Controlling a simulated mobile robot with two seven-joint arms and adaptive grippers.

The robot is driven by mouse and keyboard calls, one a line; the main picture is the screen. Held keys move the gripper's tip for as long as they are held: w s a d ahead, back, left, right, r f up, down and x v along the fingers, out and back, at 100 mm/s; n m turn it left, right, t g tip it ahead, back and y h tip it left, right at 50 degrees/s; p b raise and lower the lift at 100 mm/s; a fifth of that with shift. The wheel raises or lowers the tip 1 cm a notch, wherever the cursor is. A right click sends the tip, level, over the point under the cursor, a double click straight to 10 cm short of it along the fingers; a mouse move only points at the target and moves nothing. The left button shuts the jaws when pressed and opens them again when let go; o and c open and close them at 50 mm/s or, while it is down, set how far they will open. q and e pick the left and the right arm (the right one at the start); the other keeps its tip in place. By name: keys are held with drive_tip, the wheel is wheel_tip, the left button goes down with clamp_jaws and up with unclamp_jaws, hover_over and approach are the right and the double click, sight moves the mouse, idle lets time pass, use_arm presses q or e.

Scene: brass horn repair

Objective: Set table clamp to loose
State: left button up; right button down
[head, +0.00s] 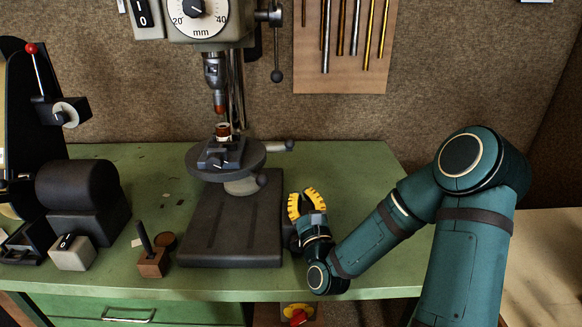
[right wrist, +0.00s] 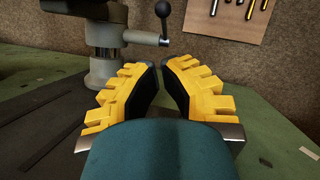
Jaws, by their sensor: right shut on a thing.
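The drill press table (head: 264,165) is round and grey. A silver shaft sticks out from its right side to the table clamp (head: 289,146). In the right wrist view the clamp lever stands up from the shaft's dark end, with a dark ball (right wrist: 163,9) on top. My right gripper (head: 306,196) is low over the bench, in front of and below the clamp and apart from it. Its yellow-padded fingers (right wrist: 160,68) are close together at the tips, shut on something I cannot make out. My left gripper is not in view.
The press base (head: 232,225) lies left of my right gripper. A belt grinder (head: 80,190) and a small wooden block with a dark peg (head: 152,262) stand farther left. Rods hang on a wall board (head: 345,80). The green bench (head: 370,180) is clear at the right back.

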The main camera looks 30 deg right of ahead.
sight(290, 148)
drive_tip(key=x, duration=1.2)
drive_tip(key=shift+w, duration=0.15)
drive_tip(key=shift+r, duration=0.1)
drive_tip(key=r+p, duration=0.1)
drive_tip(key=r+g+p, duration=0.1)
drive_tip(key=p, duration=0.1)
drive_tip(key=shift+w+d, duration=0.1)
drive_tip(key=shift+w, duration=0.25)
